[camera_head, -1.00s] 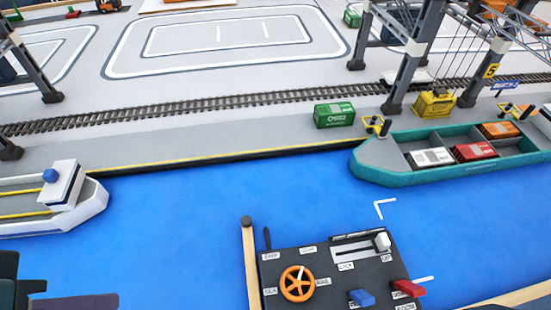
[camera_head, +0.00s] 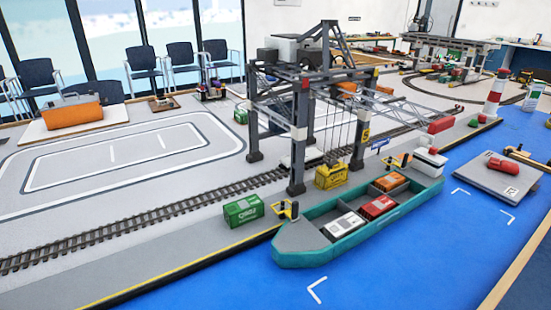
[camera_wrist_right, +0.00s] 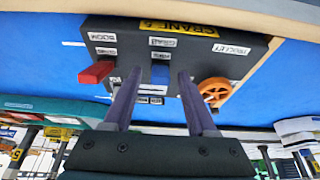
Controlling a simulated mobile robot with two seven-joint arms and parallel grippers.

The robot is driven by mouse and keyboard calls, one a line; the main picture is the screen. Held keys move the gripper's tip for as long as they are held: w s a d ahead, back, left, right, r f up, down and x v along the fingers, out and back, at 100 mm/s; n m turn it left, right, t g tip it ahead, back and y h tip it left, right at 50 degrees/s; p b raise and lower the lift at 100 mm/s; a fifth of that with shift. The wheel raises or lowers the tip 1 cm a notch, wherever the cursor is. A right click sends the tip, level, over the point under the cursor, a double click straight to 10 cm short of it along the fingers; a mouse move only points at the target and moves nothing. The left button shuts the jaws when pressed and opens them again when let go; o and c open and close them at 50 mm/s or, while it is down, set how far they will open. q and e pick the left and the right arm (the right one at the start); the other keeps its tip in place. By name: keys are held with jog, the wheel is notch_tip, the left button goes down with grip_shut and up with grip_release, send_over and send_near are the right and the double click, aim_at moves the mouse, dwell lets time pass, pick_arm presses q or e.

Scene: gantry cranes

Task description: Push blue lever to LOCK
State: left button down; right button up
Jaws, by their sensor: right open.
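Small labels sit above and below the lever; I cannot read which says LOCK. My right gripper (camera_wrist_right: 159,74) is open, with one dark finger on each side of the blue lever in the picture. I cannot tell whether either finger touches it. The control box and both grippers are outside the head view.
A red lever (camera_wrist_right: 97,72) is left of the blue one and an orange wheel (camera_wrist_right: 215,90) is right of it, close to the fingers. In the head view, a gantry crane (camera_head: 300,75) holds a yellow container (camera_head: 331,177) beside a teal ship (camera_head: 300,259) carrying containers.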

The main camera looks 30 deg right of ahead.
jog(key=shift+c, duration=0.4)
grip_shut()
